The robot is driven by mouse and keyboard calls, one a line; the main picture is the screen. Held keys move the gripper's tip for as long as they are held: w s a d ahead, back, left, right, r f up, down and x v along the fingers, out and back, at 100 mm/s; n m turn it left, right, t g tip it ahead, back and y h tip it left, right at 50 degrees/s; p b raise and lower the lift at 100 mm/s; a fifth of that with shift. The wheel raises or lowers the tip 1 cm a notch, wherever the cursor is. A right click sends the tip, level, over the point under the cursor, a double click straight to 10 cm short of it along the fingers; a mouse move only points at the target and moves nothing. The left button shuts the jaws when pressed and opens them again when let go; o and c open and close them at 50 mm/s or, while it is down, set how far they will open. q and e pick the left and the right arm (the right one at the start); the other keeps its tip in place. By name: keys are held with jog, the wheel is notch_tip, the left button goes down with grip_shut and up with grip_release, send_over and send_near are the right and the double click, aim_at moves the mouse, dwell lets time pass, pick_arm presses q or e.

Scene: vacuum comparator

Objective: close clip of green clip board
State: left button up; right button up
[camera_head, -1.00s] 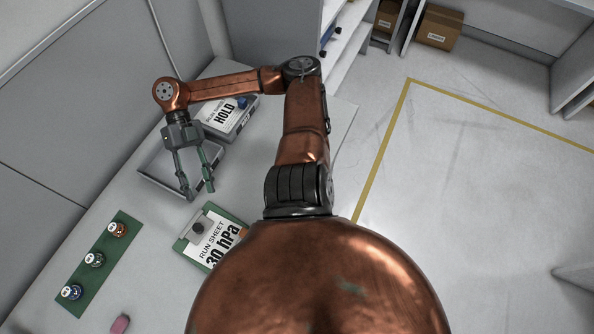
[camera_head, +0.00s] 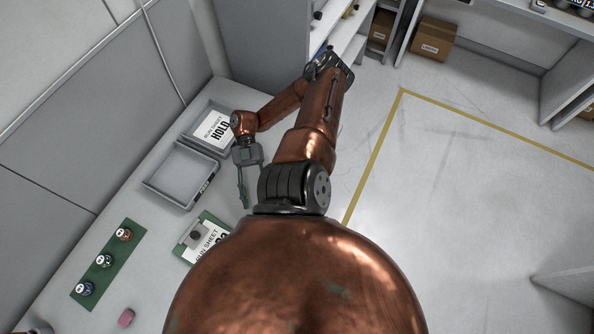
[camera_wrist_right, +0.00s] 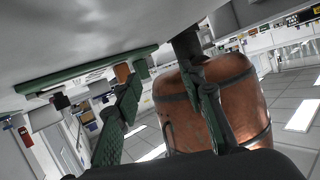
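The green clip board (camera_head: 214,217) lies on the bench and bears a white run sheet (camera_head: 207,240); my body hides its lower right part. A dark round knob (camera_head: 195,236) is at its left end; I cannot tell how the clip stands. My left gripper is not in view.
An empty grey tray (camera_head: 153,186) and a tray with a HOLD sheet (camera_head: 213,128) stand behind the board. A green strip (camera_head: 113,259) holds three small round items. A pink block (camera_head: 126,317) lies near it. Bare bench surrounds the board's left side.

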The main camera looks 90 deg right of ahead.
jog(key=s+m+p, duration=0.1)
jog(key=s, duration=0.2)
jog(key=s+m+p, duration=0.1)
jog(key=s+m, duration=0.1)
jog(key=s, duration=0.2)
jog(key=s+m+t+p, duration=0.1)
jog(key=s+p, duration=0.1)
jog(key=s, duration=0.1)
jog(key=shift+s+d+f, duration=0.15)
jog(key=shift+s+d, duration=0.1)
jog(key=shift+d, duration=0.15)
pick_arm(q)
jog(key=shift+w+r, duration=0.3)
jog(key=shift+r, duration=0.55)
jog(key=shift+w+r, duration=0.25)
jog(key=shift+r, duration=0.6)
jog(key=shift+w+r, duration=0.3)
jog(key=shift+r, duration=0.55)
pick_arm(e)
jog(key=shift+s+f+m, duration=0.15)
jog(key=shift+s+m, duration=0.35)
jog(key=shift+s, duration=0.25)
